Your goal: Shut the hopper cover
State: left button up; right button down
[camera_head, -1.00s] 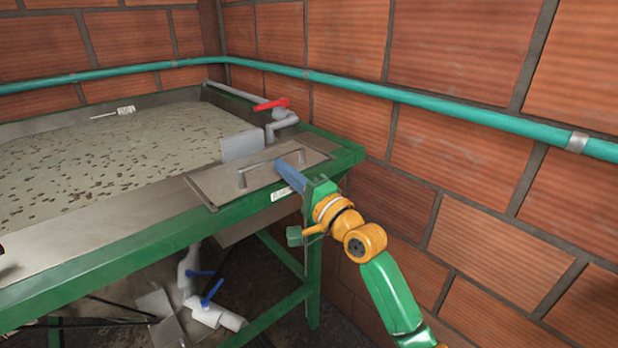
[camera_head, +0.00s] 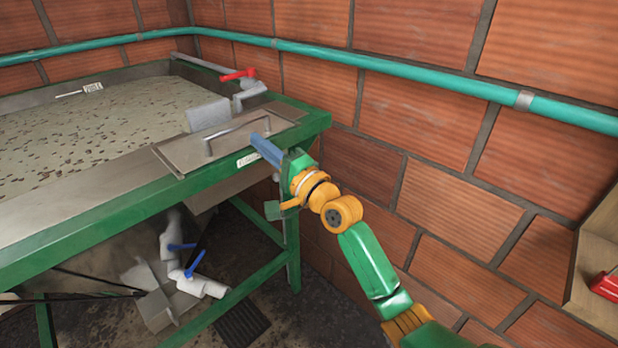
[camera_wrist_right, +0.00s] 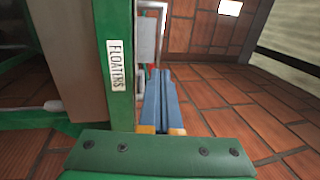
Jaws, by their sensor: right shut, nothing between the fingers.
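My left gripper is not in view.
The green-framed tank (camera_head: 85,135) holds murky liquid with floating bits. A red-handled valve (camera_head: 238,74) stands behind the cover. A teal pipe (camera_head: 400,75) runs along the brick wall close on the right. Pipes with blue handles (camera_head: 195,264) are below. A wooden box edge (camera_head: 600,245) shows at right.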

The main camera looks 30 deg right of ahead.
jog(key=b+v, duration=0.2)
jog(key=v, duration=0.8)
jog(key=w+d+f+n+g+h, duration=0.1)
jog(key=d+f+g+h, duration=0.1)
jog(key=f, duration=0.8)
jog(key=w+d+f+g+h, duration=0.1)
jog(key=w+f+g+h, duration=0.1)
jog(key=f, duration=0.8)
jog(key=s+f+n+g+h, duration=0.1)
jog(key=s+f+n+g, duration=0.15)
jog(key=f, duration=0.55)
jog(key=s+f+n+g, duration=0.15)
jog(key=s+f, duration=0.25)
jog(key=f, duration=0.5)
jog(key=s+a+f+n+g, duration=0.1)
jog(key=s+f+n+g, duration=0.35)
jog(key=s+f, duration=0.75)
jog(key=s+a+f+n+g, duration=0.1)
jog(key=s+f+n+g, duration=0.2)
jog(key=s, duration=0.8)
jog(key=s+a+f+n+g, duration=0.2)
jog(key=s+f+n, duration=0.3)
jog(key=s, duration=0.6)
jog(key=shift+s+a+f+g+h, duration=0.35)
jog(key=shift+f+g, duration=0.2)
jog(key=shift+f, duration=0.3)
